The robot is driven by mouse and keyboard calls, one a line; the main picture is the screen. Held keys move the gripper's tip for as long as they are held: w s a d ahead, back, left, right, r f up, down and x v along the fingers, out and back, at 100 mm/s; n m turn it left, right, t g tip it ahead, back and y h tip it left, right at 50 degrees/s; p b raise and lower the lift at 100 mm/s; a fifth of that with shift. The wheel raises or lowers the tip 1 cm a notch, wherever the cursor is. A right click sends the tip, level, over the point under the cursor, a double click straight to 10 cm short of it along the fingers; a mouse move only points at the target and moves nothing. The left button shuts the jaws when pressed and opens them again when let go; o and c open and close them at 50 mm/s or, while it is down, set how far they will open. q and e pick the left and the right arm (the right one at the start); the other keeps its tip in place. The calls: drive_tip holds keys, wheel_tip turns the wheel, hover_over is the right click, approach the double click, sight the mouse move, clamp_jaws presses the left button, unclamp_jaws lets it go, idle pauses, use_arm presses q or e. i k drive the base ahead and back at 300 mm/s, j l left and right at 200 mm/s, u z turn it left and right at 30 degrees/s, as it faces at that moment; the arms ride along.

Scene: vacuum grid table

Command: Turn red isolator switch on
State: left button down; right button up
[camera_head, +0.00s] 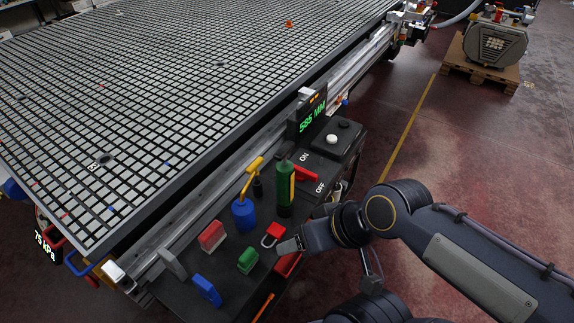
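The red isolator switch handle (306,174) shows on the dark panel at the front right of the bench, between a white ON label (304,157) and a white OFF label (321,188). My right gripper (288,244) comes in from the right and is low over the bench, below and left of the switch in the picture, apart from the handle. Its fingertips are beside a red padlock (273,233); I cannot tell whether they touch it. The finger gap does not show clearly. My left gripper is not in view.
A green bottle (285,190) and blue oil can (244,214) stand left of the switch. Red, green and blue blocks (208,290) lie nearer. A control box (336,140) and a display (312,114) are behind. The grid table (190,80) fills the left; open floor lies right.

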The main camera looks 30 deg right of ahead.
sight(301, 175)
drive_tip(key=z, duration=1.2)
